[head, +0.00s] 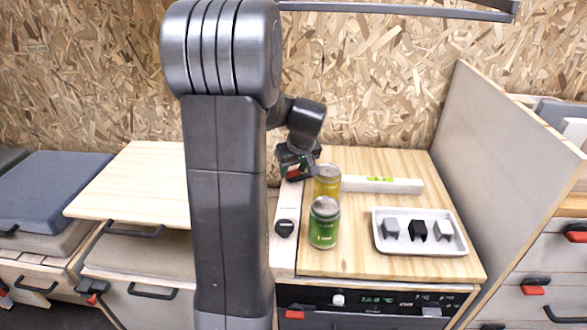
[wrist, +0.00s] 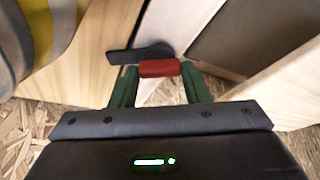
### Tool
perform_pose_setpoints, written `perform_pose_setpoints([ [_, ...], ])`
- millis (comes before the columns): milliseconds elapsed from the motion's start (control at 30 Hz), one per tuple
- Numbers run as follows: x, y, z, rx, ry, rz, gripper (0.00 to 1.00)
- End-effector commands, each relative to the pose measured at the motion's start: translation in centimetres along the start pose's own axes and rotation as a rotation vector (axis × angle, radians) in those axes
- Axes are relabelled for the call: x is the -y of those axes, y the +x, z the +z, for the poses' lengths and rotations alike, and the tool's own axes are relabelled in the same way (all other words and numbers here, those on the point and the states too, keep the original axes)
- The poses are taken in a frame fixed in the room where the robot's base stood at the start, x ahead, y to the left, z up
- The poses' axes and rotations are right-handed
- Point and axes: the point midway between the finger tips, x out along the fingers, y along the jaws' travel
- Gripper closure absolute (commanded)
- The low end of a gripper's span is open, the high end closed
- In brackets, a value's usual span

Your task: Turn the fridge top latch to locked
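The fridge top latch is a black lever with a red grip (wrist: 160,68) in the wrist view. It sits by a pale strip at the back of the worktop, its black part reaching left past the left finger. My gripper (wrist: 160,84) has one green finger at each end of the red grip, and both appear to touch it. In the head view my gripper (head: 298,168) is low at the back left of the wooden top, with a bit of red below it. The fridge front (head: 375,299) has a lit display. Most of the latch is hidden in the head view.
A yellow can (head: 327,180) stands close beside my gripper, with a green can (head: 324,224) in front. A black knob (head: 285,228) is on the pale strip. A white tray (head: 377,240) with several small blocks lies right, below a white bar (head: 395,186). A tall panel (head: 485,140) bounds the right.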

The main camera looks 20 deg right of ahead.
Motion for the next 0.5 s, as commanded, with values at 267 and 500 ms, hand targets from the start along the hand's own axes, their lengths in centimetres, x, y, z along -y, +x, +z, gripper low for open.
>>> perform_pose_setpoints([
  [267, 0.02, -0.04, 0.00, 0.000, 0.005, 0.002, 0.81],
  [500, 0.14, -0.15, -0.06, 0.001, 0.073, 0.030, 0.81],
])
